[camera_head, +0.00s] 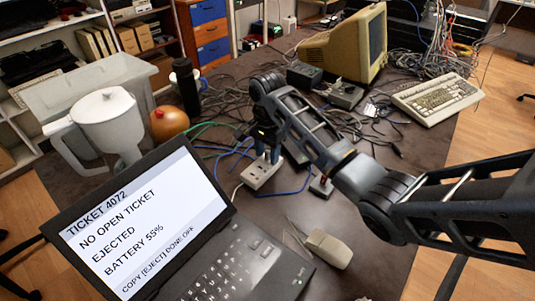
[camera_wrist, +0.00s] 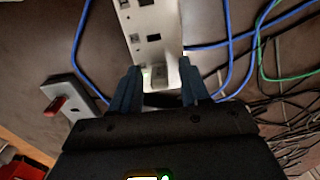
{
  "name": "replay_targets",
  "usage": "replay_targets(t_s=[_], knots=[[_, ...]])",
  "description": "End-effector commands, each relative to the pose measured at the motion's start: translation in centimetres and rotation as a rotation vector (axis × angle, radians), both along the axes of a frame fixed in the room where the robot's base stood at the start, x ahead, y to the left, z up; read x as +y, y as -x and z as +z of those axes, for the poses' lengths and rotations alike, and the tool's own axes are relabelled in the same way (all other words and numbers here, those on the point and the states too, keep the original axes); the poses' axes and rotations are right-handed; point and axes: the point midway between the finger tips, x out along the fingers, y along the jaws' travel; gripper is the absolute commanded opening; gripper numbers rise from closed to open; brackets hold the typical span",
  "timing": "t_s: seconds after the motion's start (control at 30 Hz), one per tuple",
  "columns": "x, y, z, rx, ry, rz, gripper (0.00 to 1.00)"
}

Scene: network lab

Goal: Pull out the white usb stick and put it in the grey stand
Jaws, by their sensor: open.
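The white usb stick (camera_wrist: 158,77) appears as a small pale block at the near end of the white hub (camera_wrist: 146,20) in the wrist view. My gripper (camera_wrist: 160,68) is open, with one finger on each side of the stick and gaps showing. In the head view my gripper (camera_head: 266,156) is over the white hub (camera_head: 261,176) and hides the stick. A small grey block (camera_wrist: 72,88), which looks like the grey stand, lies left of the hub in the wrist view. A red piece (camera_wrist: 55,105) sits at its near end. It shows small in the head view (camera_head: 321,187).
Blue cables (camera_wrist: 228,60) run close beside the hub. An open laptop (camera_head: 150,225) reads "NO OPEN TICKET", "EJECTED", "BATTERY 55%". A mouse (camera_head: 328,250), white jug (camera_head: 105,120), orange round object (camera_head: 168,122), keyboard (camera_head: 437,98) and monitor (camera_head: 350,45) stand around. Tangled cables cover the back.

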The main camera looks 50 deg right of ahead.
Motion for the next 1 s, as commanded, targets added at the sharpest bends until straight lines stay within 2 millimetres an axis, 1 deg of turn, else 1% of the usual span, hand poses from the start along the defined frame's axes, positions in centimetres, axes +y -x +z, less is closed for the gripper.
replay_targets(t_s=[0.27,0.73,0.77,1.0], knots=[[0.00,0.01,-0.04,0.001,0.000,0.000,0.46],[0.01,0.02,-0.05,0.001,0.000,0.000,0.02],[0.01,0.02,-0.05,0.001,0.000,0.000,0.00],[0.02,0.02,-0.05,0.001,0.000,0.000,0.00]])
